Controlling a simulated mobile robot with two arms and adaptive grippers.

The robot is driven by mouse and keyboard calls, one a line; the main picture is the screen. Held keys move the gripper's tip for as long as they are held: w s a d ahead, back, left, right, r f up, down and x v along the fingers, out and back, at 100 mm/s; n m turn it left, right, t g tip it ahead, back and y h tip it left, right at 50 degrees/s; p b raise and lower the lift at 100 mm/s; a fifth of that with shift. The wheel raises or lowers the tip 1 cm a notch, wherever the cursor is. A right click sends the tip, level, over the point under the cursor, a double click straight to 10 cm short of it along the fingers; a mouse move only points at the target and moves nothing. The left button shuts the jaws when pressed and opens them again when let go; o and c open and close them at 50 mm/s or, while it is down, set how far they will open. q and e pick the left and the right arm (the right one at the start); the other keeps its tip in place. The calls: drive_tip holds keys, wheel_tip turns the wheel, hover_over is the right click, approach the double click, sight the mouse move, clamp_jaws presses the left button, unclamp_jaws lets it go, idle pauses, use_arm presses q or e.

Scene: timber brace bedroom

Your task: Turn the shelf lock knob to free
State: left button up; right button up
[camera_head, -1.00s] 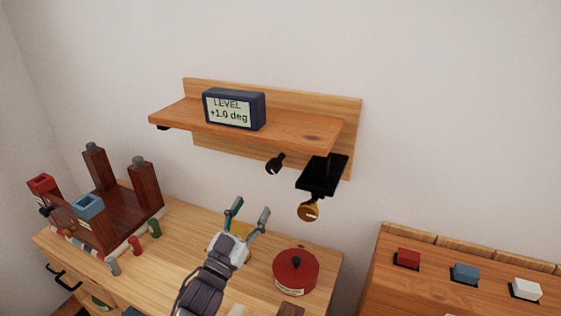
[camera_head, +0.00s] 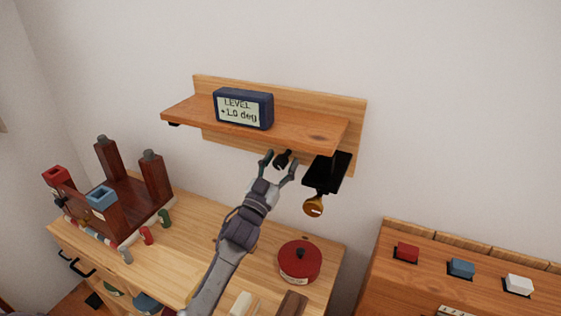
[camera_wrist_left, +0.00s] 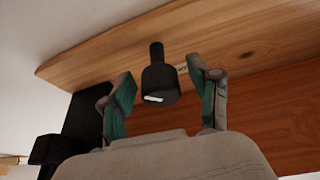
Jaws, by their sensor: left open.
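The wooden wall shelf (camera_head: 300,133) has a black knob (camera_head: 284,157) under its board. In the left wrist view the black knob (camera_wrist_left: 159,78) hangs on a short stem and has a white mark on its end. A gold knob (camera_head: 313,206) with a pale mark sits below a black bracket (camera_head: 328,172) at the shelf's right end. I cannot tell from labels which is the lock. My left gripper (camera_head: 279,166) is open, with one finger on each side of the black knob. A gap shows beside each finger in the wrist view. My right gripper is out of view.
A level display (camera_head: 243,108) reading about 1.0 deg stands on the shelf. Below are a red lidded pot (camera_head: 300,262) and a dark wooden stand (camera_head: 128,205) on the table. A cabinet with coloured blocks (camera_head: 461,268) is at right.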

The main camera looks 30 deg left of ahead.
use_arm(q)
drive_tip(key=shift+c, duration=0.2)
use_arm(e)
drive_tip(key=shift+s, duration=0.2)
use_arm(q)
drive_tip(key=c, duration=1.1)
drive_tip(key=shift+c, duration=0.2)
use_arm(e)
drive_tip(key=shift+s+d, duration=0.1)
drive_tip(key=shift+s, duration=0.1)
